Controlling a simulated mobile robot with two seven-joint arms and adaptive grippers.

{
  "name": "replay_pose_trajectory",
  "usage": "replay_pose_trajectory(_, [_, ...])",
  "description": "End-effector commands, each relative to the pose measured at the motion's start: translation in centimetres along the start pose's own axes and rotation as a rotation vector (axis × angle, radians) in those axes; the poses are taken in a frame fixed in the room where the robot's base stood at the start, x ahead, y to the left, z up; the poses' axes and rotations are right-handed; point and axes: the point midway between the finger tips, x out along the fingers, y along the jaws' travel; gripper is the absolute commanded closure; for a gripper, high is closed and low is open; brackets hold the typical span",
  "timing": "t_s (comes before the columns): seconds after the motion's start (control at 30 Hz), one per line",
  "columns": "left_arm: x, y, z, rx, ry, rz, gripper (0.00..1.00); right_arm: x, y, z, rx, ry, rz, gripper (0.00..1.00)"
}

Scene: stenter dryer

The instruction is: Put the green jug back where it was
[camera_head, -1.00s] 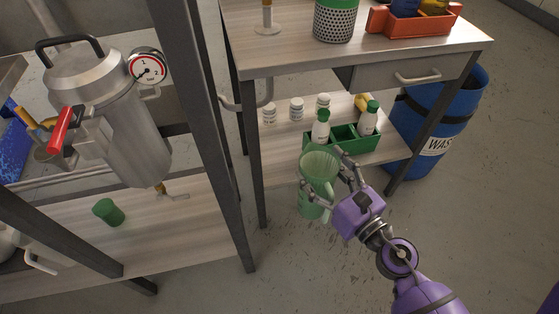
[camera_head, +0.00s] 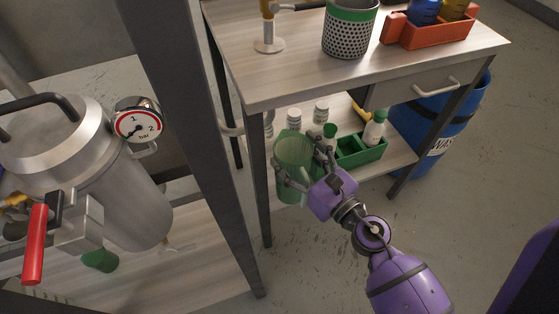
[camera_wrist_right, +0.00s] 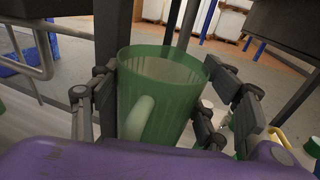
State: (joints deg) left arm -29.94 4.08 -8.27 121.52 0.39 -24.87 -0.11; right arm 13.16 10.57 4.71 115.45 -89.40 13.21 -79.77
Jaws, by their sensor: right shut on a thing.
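The green jug (camera_head: 291,158) is translucent and ribbed, with an open top. In the head view it is in front of the lower shelf of the workbench, left of the green caddy. My right gripper (camera_head: 303,172) is shut on it, with fingers on both sides of its body. In the right wrist view the jug (camera_wrist_right: 160,95) is held between the fingers, its pale green handle facing the camera. The jug hides one of the bottles in part. Whether its base touches anything is hard to tell. My left gripper is not in view.
The workbench (camera_head: 290,78) holds a perforated bin (camera_head: 350,38) and an orange caddy (camera_head: 440,35). The green caddy (camera_head: 372,155) with a bottle sits on its lower shelf, with white jars behind. A steel vessel (camera_head: 85,170) with gauge and dark rack post stand left. A blue barrel (camera_head: 440,125) is right.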

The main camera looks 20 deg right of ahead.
Motion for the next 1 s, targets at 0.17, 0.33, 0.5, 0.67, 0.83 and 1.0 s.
replay_pose_trajectory(0.17, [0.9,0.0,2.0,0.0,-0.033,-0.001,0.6,4.1,-1.9,-2.1,0.0,-0.001,-0.001,0.93])
replay_pose_trajectory(0.33, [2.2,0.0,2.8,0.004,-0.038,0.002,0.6,7.7,-3.7,-4.5,0.003,0.001,-0.002,0.93])
replay_pose_trajectory(0.5, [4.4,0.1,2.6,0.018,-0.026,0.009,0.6,9.7,-4.7,-7.5,0.004,0.002,-0.001,0.93])
replay_pose_trajectory(0.67, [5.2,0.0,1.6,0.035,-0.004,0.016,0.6,10.6,-5.2,-8.2,0.001,0.0,-0.001,0.93])
replay_pose_trajectory(0.83, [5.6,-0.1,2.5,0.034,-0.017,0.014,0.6,11.4,-5.5,-9.2,0.002,0.0,0.0,0.93])
replay_pose_trajectory(1.0, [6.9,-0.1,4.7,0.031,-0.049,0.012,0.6,11.4,-5.6,-12.2,0.004,0.002,-0.001,0.93])
